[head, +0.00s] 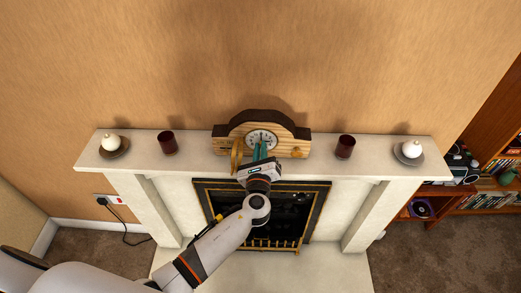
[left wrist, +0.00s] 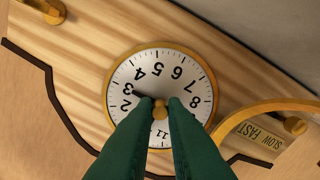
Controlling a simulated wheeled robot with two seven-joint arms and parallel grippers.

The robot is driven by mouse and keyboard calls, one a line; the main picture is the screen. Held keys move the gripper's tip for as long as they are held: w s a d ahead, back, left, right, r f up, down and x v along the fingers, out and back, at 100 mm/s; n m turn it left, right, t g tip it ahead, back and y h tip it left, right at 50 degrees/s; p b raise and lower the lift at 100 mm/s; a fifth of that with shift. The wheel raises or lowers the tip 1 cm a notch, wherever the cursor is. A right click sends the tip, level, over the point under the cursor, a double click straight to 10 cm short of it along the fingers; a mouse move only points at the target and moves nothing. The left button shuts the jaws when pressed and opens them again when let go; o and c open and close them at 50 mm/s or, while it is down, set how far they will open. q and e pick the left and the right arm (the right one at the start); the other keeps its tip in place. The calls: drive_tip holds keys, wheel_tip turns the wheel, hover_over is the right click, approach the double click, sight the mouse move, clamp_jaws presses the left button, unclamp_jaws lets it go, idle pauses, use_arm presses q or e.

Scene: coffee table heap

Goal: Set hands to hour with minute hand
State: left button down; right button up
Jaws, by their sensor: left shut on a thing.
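The wooden mantel clock (head: 290,143) stands on the mantelpiece. Its white dial (left wrist: 187,72) with a gold rim appears upside down in the left wrist view. My left gripper (head: 260,150) reaches up to the dial from the front. Its two green fingers (left wrist: 160,106) are shut on the hands' gold centre piece (left wrist: 160,112). A thin dark hand (left wrist: 138,92) runs from the centre towards the 3–4 area. The fingers cover the dial's 12 area, so any other hand there is hidden. My right gripper is not in view.
The clock's round brass bezel (head: 236,155) stands open left of the gripper, close to my fingers. Two dark red cups (head: 168,143) (head: 345,147) and two white round candles on dishes (head: 111,142) (head: 412,148) stand farther along the mantelpiece (head: 195,150). The fireplace (head: 322,200) is below.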

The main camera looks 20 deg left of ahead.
use_arm(q)
drive_tip(key=c, duration=1.5)
unclamp_jaws()
drive_tip(key=shift+f, duration=0.1)
drive_tip(key=b+v, duration=0.3)
drive_tip(key=v, duration=0.9)
